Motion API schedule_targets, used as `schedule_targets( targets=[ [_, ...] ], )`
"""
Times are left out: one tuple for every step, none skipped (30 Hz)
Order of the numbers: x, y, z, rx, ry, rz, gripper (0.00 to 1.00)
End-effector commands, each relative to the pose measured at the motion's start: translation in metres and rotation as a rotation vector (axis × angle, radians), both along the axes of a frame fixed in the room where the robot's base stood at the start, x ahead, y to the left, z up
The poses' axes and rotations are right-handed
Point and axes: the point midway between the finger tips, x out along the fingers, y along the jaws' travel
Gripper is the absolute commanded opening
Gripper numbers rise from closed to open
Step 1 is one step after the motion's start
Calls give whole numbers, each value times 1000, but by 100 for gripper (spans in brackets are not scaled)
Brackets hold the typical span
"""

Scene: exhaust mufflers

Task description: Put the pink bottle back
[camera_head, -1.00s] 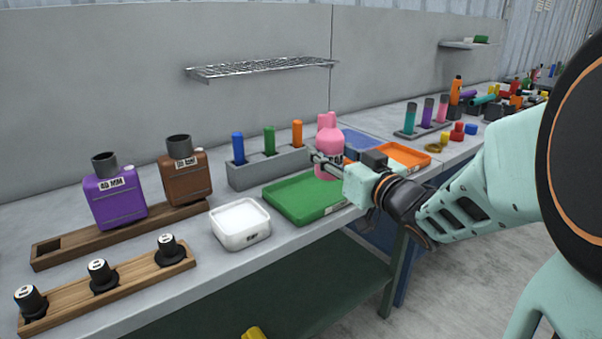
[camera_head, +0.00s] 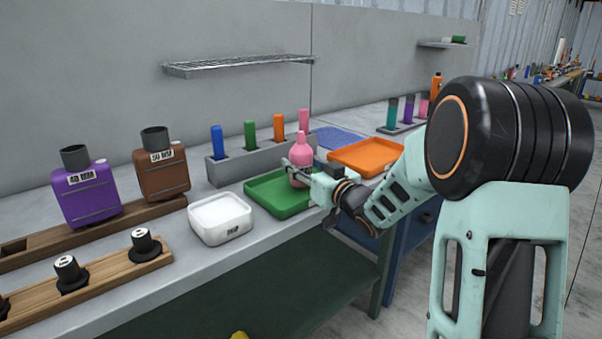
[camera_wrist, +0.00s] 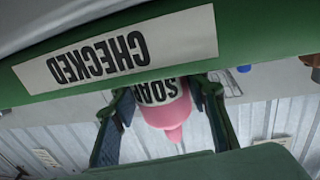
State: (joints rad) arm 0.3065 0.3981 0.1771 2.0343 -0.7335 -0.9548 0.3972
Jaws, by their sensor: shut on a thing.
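The pink bottle (camera_head: 301,170) is upright in my gripper, at the right part of the green tray (camera_head: 266,196). My gripper (camera_head: 296,176) is shut on its body from the front right. In the wrist view the bottle (camera_wrist: 168,112) sits between the two fingers (camera_wrist: 168,118), with a SOAP label that reads upside down. The tray's green wall (camera_wrist: 245,35) with a CHECKED label crosses the wrist view in front of the bottle and hides part of it. I cannot tell whether the bottle's base touches the tray.
A grey rack (camera_head: 236,168) with blue, green, orange and pink bottles stands behind the tray. A white bin (camera_head: 219,218) is to the left and an orange tray (camera_head: 368,156) to the right. Purple (camera_head: 85,193) and brown (camera_head: 162,172) containers stand further left. A blue mat (camera_head: 338,139) lies behind.

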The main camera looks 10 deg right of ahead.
Motion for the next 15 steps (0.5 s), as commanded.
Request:
schedule_targets(
  targets=[
    [0, 0, -11, 1, 0, 0, 17],
    [0, 0, -13, 1, 0, 0, 17],
    [0, 0, -14, 1, -2, 0, 17],
    [0, 0, -13, 1, -2, 0, 17],
    [0, 0, -12, 0, -3, 0, 17],
    [0, 0, -11, 0, -3, 0, 17],
    [0, 0, -11, 0, -3, 0, 17],
    [0, 0, -11, 0, -3, 0, 17],
    [0, 0, -11, 0, -2, 0, 17],
    [0, 0, -12, 0, -2, 0, 17],
    [0, 0, -13, 0, -2, 0, 17],
    [0, 0, -14, 0, -2, 0, 17],
    [0, 0, -16, 0, -2, 0, 17],
    [0, 0, -17, 0, -2, 0, 17],
    [0, 0, -16, 0, -1, 0, 45]
  ],
)
